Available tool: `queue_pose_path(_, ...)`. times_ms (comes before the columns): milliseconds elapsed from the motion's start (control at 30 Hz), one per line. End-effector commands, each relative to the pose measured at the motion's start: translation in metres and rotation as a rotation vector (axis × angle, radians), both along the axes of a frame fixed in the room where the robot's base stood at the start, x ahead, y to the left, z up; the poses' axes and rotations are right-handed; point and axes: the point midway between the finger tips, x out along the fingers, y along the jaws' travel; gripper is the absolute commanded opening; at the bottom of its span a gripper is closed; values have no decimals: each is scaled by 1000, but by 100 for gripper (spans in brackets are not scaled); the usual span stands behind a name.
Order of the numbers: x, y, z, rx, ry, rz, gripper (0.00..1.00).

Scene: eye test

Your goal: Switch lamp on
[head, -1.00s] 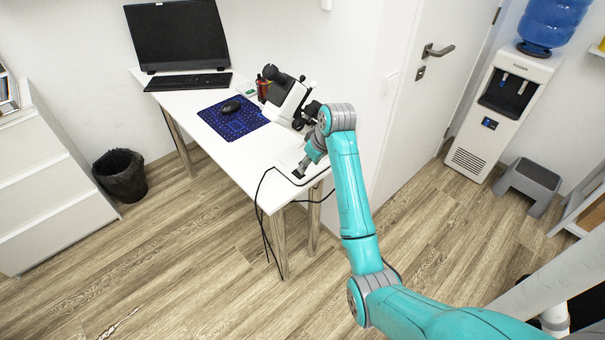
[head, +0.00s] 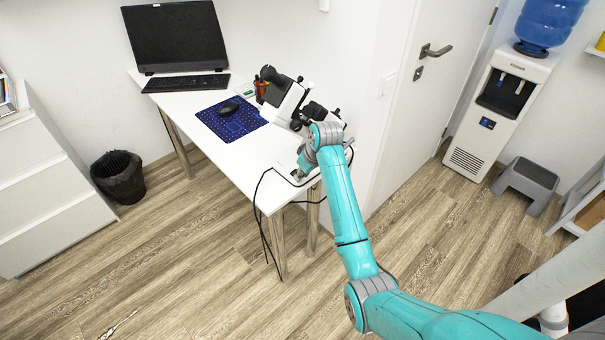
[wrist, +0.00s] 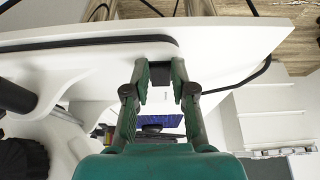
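No part in view is plainly a lamp. A white and black microscope-like device (head: 287,98) stands on the white desk (head: 262,150); its white base (wrist: 58,78) seems to show at left in the wrist view. A black cable (head: 264,178) runs over the desk's near end and hangs down; it also crosses the wrist view (wrist: 100,41). My gripper (head: 301,172) is low over that end, partly hidden by my arm. In the wrist view my gripper (wrist: 160,75) has its fingers apart, close to the cable.
The desk also holds a monitor (head: 176,38), a keyboard (head: 186,83), and a mouse (head: 229,108) on a blue mat (head: 238,126). A door (head: 425,95) and water dispenser (head: 495,115) stand right, with a grey step stool (head: 527,182). The floor before the desk is clear.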

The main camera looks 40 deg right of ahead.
Motion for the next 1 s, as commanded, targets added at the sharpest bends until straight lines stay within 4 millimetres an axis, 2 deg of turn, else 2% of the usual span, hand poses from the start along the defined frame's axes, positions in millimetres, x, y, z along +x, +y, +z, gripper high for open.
queue_pose_path(733,3,0,3,-4,110,0,0)
queue_pose_path(767,3,0,3,-4,110,0,27)
queue_pose_path(833,3,0,3,-4,110,0,44)
queue_pose_path(867,3,0,3,-4,110,0,50)
queue_pose_path(1000,3,0,3,-4,110,0,50)
